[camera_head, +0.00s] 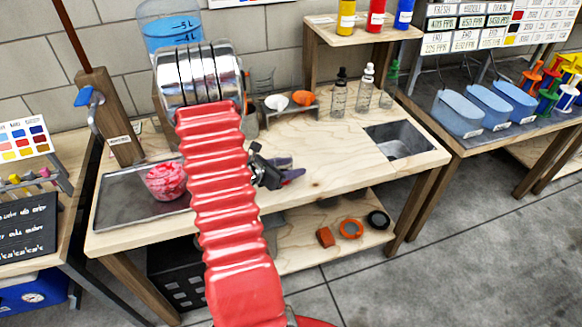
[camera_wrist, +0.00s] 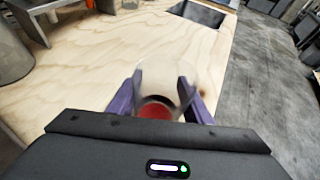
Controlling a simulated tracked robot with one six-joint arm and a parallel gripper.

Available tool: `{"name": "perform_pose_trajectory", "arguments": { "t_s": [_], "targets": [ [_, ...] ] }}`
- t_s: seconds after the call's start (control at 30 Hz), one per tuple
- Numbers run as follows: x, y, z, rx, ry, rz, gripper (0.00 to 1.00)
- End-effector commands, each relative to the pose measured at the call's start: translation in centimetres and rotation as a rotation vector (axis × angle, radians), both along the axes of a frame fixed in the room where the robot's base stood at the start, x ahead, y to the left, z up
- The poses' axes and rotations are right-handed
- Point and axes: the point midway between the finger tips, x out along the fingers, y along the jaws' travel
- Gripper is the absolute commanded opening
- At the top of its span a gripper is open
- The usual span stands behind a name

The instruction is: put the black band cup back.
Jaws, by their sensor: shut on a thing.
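A clear cup (camera_wrist: 165,76) with a dark band and red at its inside shows in the wrist view. The purple fingers of my gripper (camera_wrist: 160,88) are closed on either side of it. In the head view my gripper (camera_head: 291,169) is over the front middle of the wooden bench (camera_head: 340,160), partly behind my red arm. I cannot make out the cup in the head view. Whether the cup touches the bench I cannot tell.
A small rack (camera_head: 290,113) with a white scoop (camera_head: 276,102) and an orange scoop (camera_head: 303,98) stands behind. Clear dropper bottles (camera_head: 339,97) stand to its right. A sunken basin (camera_head: 405,140) is at the right.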

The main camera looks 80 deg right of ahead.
Motion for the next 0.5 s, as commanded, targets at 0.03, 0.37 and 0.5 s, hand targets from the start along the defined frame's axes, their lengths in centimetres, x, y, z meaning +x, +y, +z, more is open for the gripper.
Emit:
{"name": "perform_pose_trajectory", "arguments": {
  "t_s": [0.03, 0.37, 0.5],
  "targets": [
    [-0.01, -0.01, -0.11, 0.0, 0.0, 0.0, 0.18],
    [-0.04, -0.02, -0.3, 0.0, 0.0, -0.001, 0.18],
    [-0.06, -0.02, -0.28, 0.0, 0.0, -0.001, 0.53]
  ]
}}
